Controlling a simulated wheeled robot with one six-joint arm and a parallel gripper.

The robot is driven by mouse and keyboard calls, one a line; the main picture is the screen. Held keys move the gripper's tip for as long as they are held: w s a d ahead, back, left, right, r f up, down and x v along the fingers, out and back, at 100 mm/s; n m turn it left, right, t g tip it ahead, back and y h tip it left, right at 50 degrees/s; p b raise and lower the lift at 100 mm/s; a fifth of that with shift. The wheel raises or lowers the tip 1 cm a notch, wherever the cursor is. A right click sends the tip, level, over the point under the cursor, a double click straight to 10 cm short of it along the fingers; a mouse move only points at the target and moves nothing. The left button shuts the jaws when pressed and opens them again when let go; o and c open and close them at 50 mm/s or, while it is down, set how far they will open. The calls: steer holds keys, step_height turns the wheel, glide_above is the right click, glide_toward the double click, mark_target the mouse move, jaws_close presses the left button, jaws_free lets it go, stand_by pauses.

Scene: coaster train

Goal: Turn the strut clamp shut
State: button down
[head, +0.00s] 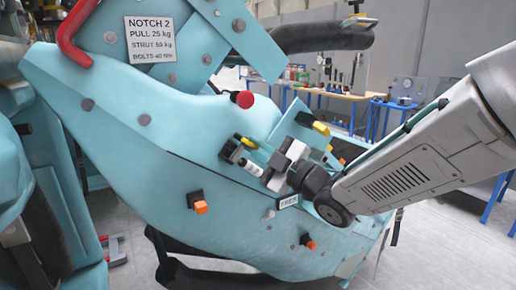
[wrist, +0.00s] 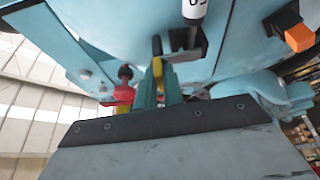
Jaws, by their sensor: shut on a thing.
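The strut clamp's yellow lever (head: 246,142) sits on the teal coaster car body (head: 140,120), left of my gripper (head: 262,152) in the head view. In the wrist view the lever (wrist: 157,72) stands between the tips of my two teal fingers (wrist: 158,88). My gripper is shut on this lever. Beside it, a white cylinder with dark print (wrist: 195,9) sits in a black bracket (wrist: 188,42). How far the clamp is turned is hard to tell, as the fingers hide part of it.
A red knob (head: 242,99) stands above the lever; it also shows left of the fingers in the wrist view (wrist: 125,74). Orange-tipped latches (head: 201,207) and another yellow handle (head: 321,128) are nearby. A workbench (head: 340,96) stands behind.

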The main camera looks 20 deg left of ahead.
steer(key=shift+f+m, duration=0.1)
steer(key=shift+m, duration=0.5)
steer(key=c, duration=1.5)
jaws_free()
steer(key=v, duration=0.7)
steer(key=shift+s+d+f, duration=0.2)
steer(key=shift+s+d, duration=0.05)
steer(key=shift+d, duration=0.05)
